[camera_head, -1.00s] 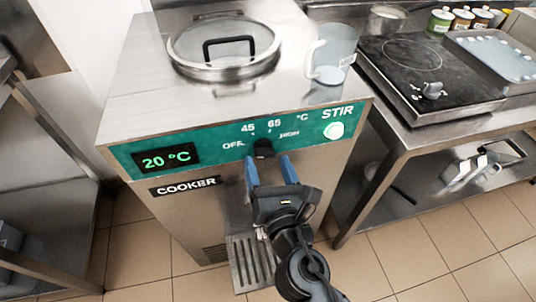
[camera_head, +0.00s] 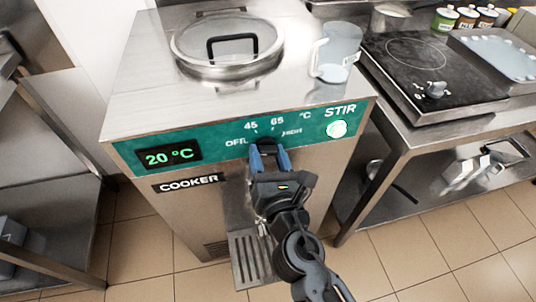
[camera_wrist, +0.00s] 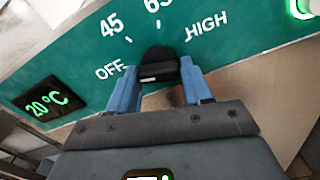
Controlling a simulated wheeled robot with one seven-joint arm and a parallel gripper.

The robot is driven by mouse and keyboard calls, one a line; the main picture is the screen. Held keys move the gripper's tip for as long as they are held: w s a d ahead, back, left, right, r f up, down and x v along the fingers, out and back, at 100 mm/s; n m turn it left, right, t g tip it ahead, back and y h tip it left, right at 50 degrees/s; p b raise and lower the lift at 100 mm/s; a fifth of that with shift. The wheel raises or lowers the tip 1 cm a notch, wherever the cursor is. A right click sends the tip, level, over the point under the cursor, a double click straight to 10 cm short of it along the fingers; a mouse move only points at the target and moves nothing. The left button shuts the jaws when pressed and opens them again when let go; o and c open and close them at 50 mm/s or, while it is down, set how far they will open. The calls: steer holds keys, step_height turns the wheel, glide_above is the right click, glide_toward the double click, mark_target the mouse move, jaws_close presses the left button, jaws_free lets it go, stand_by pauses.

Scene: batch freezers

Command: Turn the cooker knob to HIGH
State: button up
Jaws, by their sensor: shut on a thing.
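The cooker (camera_head: 225,195) is a steel machine with a green panel marked OFF, 45, 65 °C and HIGH. Its black knob (camera_wrist: 160,60) sits among these marks, and its top also shows in the head view (camera_head: 264,142). My gripper (camera_wrist: 160,82) has its two blue fingers on either side of the knob, shut on it; in the head view (camera_head: 268,154) it reaches the knob from below. Part of the knob is hidden between the fingers, and I cannot tell its setting for sure. The display (camera_head: 172,156) reads 20 °C.
A lit STIR button (camera_head: 337,129) is right of the knob. A clear jug (camera_head: 336,50) and a lidded opening (camera_head: 228,45) are on top of the cooker. A hotplate (camera_head: 425,75) stands on the right-hand table. A drip grate (camera_head: 250,255) sits below my gripper.

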steer(key=shift+c, duration=0.6)
steer(key=shift+m, duration=0.3)
steer(key=m+b, duration=0.8)
steer(key=m, duration=1.1)
steer(key=shift+a+r, duration=0.1)
steer(key=m+b, duration=0.2)
steer(key=m, duration=0.1)
steer(key=shift+m+b, duration=0.35)
steer(key=shift+m, duration=0.05)
steer(key=m+b, duration=0.1)
steer(key=m, duration=0.1)
steer(key=m+b, duration=0.1)
steer(key=m, duration=0.1)
steer(key=m+b, duration=0.1)
steer(key=m, duration=0.1)
steer(key=shift+r, duration=0.25)
steer(key=shift+m+b, duration=0.3)
steer(key=shift+m, duration=0.1)
